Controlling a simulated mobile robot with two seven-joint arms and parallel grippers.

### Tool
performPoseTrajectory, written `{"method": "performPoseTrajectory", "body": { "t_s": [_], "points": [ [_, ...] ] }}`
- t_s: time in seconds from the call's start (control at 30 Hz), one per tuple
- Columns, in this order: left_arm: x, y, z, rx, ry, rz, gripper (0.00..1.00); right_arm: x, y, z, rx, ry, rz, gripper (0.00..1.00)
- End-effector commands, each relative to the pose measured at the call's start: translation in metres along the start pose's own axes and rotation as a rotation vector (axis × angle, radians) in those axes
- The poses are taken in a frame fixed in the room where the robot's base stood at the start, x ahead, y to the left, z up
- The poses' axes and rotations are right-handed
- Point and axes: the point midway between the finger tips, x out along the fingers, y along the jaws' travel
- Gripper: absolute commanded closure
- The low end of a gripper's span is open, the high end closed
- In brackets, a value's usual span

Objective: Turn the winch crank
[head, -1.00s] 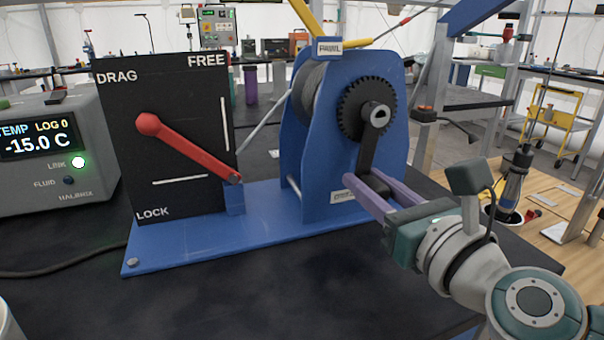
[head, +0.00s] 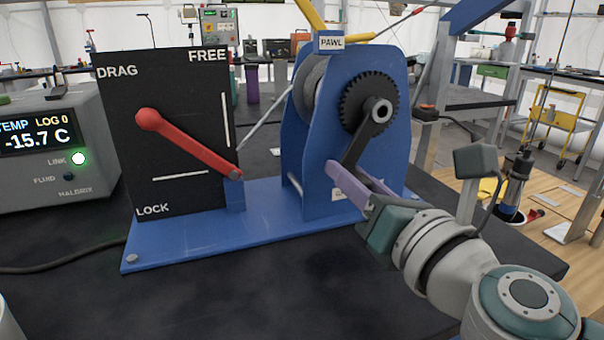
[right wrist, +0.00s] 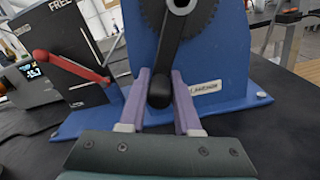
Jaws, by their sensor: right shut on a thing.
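The blue winch (head: 300,190) stands on a blue base plate on a dark table. Its black crank (head: 368,138) runs from the hub beside the toothed gear (head: 352,95) down and to the left in the head view. My right gripper (head: 346,174) is shut on the crank's lower end. In the right wrist view the crank (right wrist: 168,60) ends in a dark round knob between the two purple fingers of the right gripper (right wrist: 160,95). The fingers partly hide the grip in the head view. My left gripper is not in view.
A black panel (head: 165,100) marked DRAG, FREE and LOCK carries a red lever (head: 190,145) left of the winch. A grey display box (head: 45,185) reading -15.7 C stands at the far left. The table front is clear.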

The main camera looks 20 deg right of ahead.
Motion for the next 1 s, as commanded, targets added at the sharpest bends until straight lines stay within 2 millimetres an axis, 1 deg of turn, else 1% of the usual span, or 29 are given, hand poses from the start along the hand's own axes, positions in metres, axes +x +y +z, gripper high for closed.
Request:
{"method": "performPoseTrajectory", "body": {
  "t_s": [0.03,0.33,0.37,0.5,0.6,0.87,0.97,1.0],
  "points": [
    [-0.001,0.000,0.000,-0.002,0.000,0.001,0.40,0.000,0.006,0.001,0.019,-0.001,0.011,1.00],
    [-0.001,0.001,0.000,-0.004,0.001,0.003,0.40,0.000,0.008,0.002,0.027,-0.002,0.014,1.00],
    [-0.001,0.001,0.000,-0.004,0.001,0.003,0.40,0.001,0.008,0.002,0.026,-0.002,0.014,0.65],
    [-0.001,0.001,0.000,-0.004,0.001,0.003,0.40,0.000,0.007,0.002,0.027,-0.002,0.011,0.49],
    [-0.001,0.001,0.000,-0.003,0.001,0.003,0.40,0.000,0.006,0.002,0.027,-0.002,0.009,0.40],
    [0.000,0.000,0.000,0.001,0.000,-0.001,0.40,-0.001,0.004,0.001,0.028,-0.001,0.006,0.40],
    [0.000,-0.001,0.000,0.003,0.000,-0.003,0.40,-0.009,0.004,0.001,0.028,-0.001,0.005,0.40],
    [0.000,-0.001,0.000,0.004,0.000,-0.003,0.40,-0.014,0.004,0.000,0.028,0.001,0.005,0.40]
  ]
}}
